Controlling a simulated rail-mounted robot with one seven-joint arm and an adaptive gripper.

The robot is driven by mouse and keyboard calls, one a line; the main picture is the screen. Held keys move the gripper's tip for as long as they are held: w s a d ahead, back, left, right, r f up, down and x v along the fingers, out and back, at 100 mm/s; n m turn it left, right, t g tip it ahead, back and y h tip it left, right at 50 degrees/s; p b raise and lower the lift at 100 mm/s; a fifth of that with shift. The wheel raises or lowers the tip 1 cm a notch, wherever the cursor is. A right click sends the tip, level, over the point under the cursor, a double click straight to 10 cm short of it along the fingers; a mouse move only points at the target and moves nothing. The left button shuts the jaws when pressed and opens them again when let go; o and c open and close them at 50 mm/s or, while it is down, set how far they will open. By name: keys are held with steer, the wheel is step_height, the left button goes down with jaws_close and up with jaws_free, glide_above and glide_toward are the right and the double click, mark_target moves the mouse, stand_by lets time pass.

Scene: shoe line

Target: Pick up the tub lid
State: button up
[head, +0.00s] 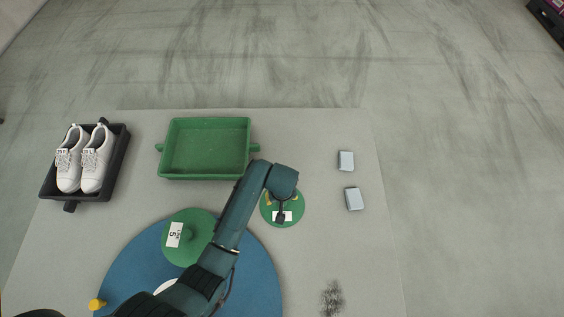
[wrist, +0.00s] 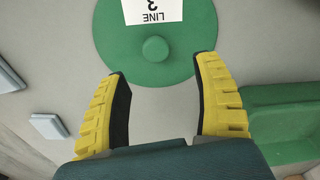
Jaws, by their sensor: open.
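A round green lid (head: 296,212) with a knob and a white label lies on the grey mat. It fills the upper middle of the wrist view (wrist: 178,68), where its label reads LINE 3. My gripper (wrist: 162,66) is open and empty, its yellow fingers spread to either side of the knob (wrist: 155,48) in the picture. In the head view my gripper (head: 281,202) covers part of this lid from above; its exact height is unclear. A second green lid (head: 203,221), labelled 5, lies on the blue round surface (head: 262,280), partly behind my arm.
An empty green tub (head: 207,176) with side handles stands behind my arm. A black tray (head: 112,178) holding white shoes (head: 96,165) is at far left. Two pale blue blocks (head: 346,161) (head: 354,199) lie right of the lid. A yellow knob (head: 97,304) is at lower left.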

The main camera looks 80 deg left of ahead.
step_height(320, 180, down, 7)
steer(key=b, duration=0.3)
steer(key=shift+w, duration=0.15)
jaws_close()
